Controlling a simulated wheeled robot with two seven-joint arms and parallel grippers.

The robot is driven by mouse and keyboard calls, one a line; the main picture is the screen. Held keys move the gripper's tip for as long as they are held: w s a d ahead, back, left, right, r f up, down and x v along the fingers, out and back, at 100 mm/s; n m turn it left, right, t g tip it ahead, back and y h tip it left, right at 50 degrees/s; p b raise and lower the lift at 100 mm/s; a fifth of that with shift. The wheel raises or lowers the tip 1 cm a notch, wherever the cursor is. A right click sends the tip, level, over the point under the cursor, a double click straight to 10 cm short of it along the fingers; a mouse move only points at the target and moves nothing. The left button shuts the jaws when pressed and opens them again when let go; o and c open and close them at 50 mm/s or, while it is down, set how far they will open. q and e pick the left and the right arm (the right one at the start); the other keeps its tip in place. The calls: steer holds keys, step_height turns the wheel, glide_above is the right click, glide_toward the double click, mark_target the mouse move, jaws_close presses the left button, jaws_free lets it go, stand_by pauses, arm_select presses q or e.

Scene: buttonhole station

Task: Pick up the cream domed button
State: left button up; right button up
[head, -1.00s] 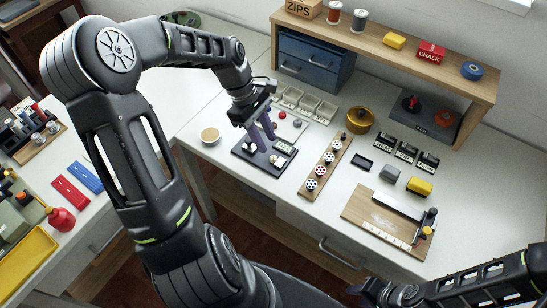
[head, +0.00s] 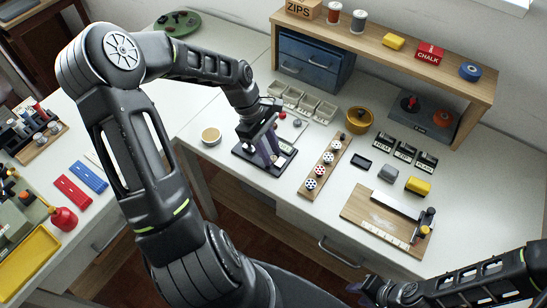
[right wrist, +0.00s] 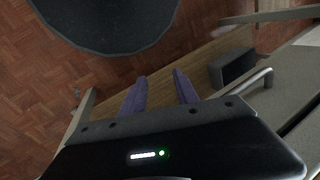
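My left gripper (head: 268,157) points down over the dark tray (head: 242,157), its purple fingers low at the tray's middle. The fingers and hand cover most of the tray, and I cannot tell how far apart the fingertips are. I cannot make out the cream domed button; pale buttons that showed on the tray earlier are now hidden behind the gripper. My right gripper (right wrist: 161,86) is open and empty in the right wrist view, beside the table front and above the wooden floor.
A round cream-topped container (head: 211,136) stands left of the tray. A wooden strip with patterned buttons (head: 322,170) lies to the right. Pale open bins (head: 303,103) and a golden pot (head: 359,120) stand behind. A drawer handle (right wrist: 256,80) is near my right gripper.

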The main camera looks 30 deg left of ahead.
arm_select(q)
steer(key=shift+c, duration=0.3)
jaws_close()
steer(key=shift+r, duration=0.1)
step_height(320, 180, up, 10)
steer(key=b, duration=0.1)
stand_by(0.6)
stand_by(0.4)
